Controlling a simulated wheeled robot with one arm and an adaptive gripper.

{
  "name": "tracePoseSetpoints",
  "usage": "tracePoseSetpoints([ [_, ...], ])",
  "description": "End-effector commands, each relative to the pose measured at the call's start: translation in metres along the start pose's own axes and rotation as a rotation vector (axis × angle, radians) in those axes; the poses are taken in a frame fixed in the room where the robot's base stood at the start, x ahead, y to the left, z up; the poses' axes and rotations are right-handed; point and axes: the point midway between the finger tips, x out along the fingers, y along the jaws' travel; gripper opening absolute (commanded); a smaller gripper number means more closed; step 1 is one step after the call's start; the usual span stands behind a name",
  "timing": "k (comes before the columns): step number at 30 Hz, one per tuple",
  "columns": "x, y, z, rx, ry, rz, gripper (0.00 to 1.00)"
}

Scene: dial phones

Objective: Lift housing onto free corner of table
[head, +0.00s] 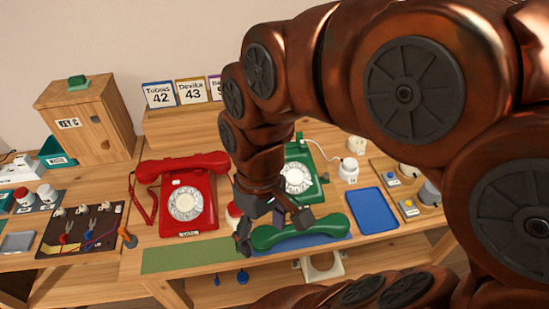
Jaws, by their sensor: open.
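A green dial phone body (300,160) with a white dial stands on the table behind my gripper; its left part is hidden by my arm. Its green handset (325,228) lies apart from it on a blue mat (285,249) at the table's front edge. My gripper (273,226) is open, fingers pointing down at the handset's left end; I cannot tell whether they touch it. A red dial phone (184,198) with its handset on top stands to the left. A pale, frame-like part (320,268) shows low down below the table's front edge. I cannot tell which piece is the housing.
A bare green mat (185,256) lies along the front left edge. An empty blue tray (373,210) and small button boxes (409,207) are at right. A wire tray (80,228), a screwdriver (127,237) and a wooden key cabinet (85,118) are at left. A red-and-white jar (233,215) stands beside my gripper.

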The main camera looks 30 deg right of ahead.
Motion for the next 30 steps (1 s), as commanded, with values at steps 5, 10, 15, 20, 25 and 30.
tracePoseSetpoints([
  [5, -0.019, -0.001, -0.057, -0.244, 0.053, -0.109, 0.81],
  [10, -0.041, 0.012, -0.104, -0.448, 0.136, -0.203, 0.81],
  [15, -0.057, 0.044, -0.146, -0.617, 0.244, -0.281, 0.81],
  [20, -0.065, 0.089, -0.179, -0.745, 0.363, -0.33, 0.81],
  [25, -0.061, 0.152, -0.203, -0.847, 0.501, -0.348, 0.81],
  [30, -0.045, 0.224, -0.212, -0.918, 0.631, -0.328, 0.81],
])
